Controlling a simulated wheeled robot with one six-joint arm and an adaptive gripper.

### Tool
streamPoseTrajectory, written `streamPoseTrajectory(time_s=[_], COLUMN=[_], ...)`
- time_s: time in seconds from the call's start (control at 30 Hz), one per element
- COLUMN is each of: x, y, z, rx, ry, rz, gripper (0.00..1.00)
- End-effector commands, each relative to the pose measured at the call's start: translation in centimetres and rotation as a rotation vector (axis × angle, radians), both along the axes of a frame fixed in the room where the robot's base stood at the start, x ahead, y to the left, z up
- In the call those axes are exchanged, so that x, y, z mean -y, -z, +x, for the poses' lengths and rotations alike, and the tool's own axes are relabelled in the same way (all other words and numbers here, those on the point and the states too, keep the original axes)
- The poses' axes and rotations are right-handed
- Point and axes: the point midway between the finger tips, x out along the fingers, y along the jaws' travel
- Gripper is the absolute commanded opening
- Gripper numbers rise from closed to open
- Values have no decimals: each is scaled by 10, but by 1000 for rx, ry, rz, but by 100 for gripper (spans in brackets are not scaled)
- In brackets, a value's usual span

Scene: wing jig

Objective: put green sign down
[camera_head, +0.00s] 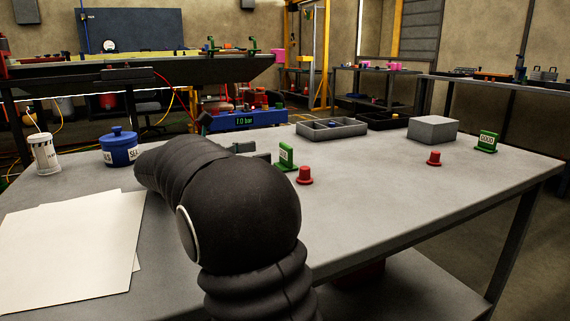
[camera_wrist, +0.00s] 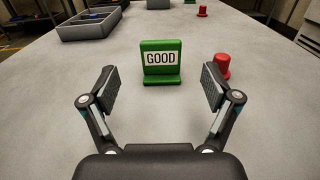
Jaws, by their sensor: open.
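A green sign (camera_wrist: 161,62) with a white label reading GOOD stands upright on the grey table in the wrist view. My gripper (camera_wrist: 160,88) is open, with one finger on each side of the space in front of the sign. The fingers look apart from the sign. A second green sign (camera_head: 487,142) stands further right on the table in the head view. In the head view my gripper is mostly hidden behind my arm.
A red knobbed piece (camera_wrist: 222,66) stands close right of the near sign. Another red piece (camera_head: 434,158) stands by the far sign. A grey divided tray (camera_head: 334,132) and a grey box (camera_head: 433,129) sit behind. White sheets (camera_head: 70,245) and a blue pot (camera_head: 120,149) lie left.

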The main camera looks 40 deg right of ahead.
Motion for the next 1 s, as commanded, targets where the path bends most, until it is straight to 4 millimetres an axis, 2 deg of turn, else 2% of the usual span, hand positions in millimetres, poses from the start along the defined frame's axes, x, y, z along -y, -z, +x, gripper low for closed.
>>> streamPoseTrajectory(time_s=[0.1,0.43,0.7,0.97,1.0], x=[17,36,70,74,74], y=[-1,-1,-1,-2,-2], z=[-5,-9,-18,-18,-18], rx=[2,1,1,1,1], ry=[4,3,3,1,1], rz=[1,1,2,1,1], gripper=[88,88,88,88,80])
